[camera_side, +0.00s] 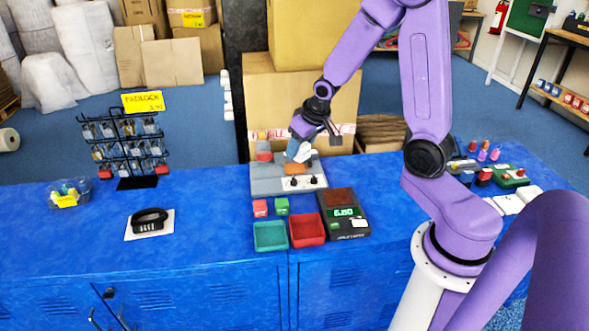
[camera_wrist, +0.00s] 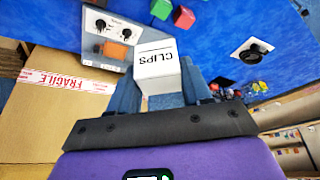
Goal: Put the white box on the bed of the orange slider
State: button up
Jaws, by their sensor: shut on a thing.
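The white box (camera_wrist: 157,63), marked CLIPS, is held between the two fingers of my gripper (camera_wrist: 158,82) in the wrist view. In the side view my gripper (camera_side: 308,142) is over the back of a grey panel unit (camera_side: 262,183), with the white box (camera_side: 302,152) partly hidden by the fingers. The orange slider (camera_side: 296,169) lies on this unit, just below and in front of the box. In the wrist view the orange slider (camera_wrist: 113,50) shows left of the box, apart from it in the picture. The gap's height is unclear.
Two black knobs (camera_side: 303,181) sit on the unit's front, and a red part (camera_side: 264,151) at its back left. Red and green cubes, a green tray (camera_side: 270,236), a red tray (camera_side: 306,229) and a scale (camera_side: 343,213) stand in front. Cartons (camera_side: 300,100) rise behind.

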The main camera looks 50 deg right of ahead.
jog(key=shift+w+d+f+m, duration=0.1)
jog(key=shift+w+d+m, duration=0.15)
jog(key=shift+d, duration=0.3)
jog(key=w+d+f+m+g+h, duration=0.1)
jog(key=w+d+f+m+h, duration=0.2)
jog(key=d+f+m, duration=0.7)
jog(key=n, duration=0.3)
send_near(294, 165)
jog(key=shift+w+d+f, duration=0.65)
jog(key=shift+w+d, duration=0.05)
jog(key=shift+w, duration=0.05)
jog(key=shift+w+d+f, duration=0.1)
jog(key=shift+f, duration=1.65)
jog(key=shift+f, duration=0.1)
jog(key=o, duration=1.2)
jog(key=shift+c, duration=0.2)
